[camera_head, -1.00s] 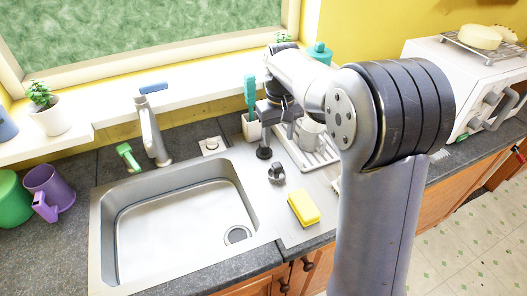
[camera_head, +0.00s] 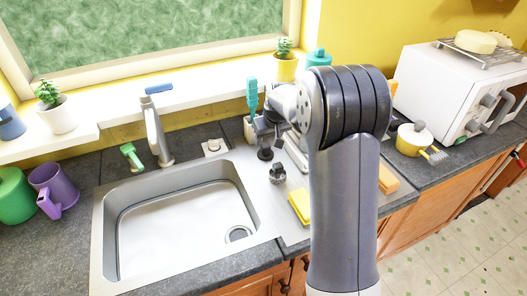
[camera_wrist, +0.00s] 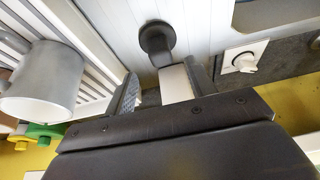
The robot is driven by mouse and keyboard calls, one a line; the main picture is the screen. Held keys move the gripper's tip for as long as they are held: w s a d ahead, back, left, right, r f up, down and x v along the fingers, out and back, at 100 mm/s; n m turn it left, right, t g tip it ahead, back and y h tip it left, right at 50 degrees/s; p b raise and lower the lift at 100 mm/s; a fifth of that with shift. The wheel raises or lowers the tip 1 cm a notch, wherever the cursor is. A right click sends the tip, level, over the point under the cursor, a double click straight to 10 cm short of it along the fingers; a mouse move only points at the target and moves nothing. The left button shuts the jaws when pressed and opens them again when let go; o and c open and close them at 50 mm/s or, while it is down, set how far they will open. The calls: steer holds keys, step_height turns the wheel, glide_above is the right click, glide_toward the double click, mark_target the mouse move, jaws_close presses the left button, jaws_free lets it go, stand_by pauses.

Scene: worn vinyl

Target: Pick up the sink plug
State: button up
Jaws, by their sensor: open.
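In the wrist view the plug (camera_wrist: 155,38) shows at upper middle, beyond the jaws. My gripper (camera_head: 266,130) is open, just above and behind the plug in the head view; contact cannot be told. The jaws (camera_wrist: 162,90) show in the wrist view, with a pale block between them that I cannot identify clearly.
A teal brush (camera_head: 252,95) stands behind. A grey mug (camera_wrist: 42,82) is on the white rack at left in the wrist view. A white-plated knob (camera_wrist: 243,60) is at right.

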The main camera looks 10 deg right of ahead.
mark_target(266, 145)
steer(key=shift+p+x, duration=0.85)
steer(key=shift+x, duration=1.95)
steer(key=shift+s+a, duration=0.1)
steer(key=shift+s, duration=0.05)
steer(key=shift+c, duration=0.2)
steer(key=c, duration=1)
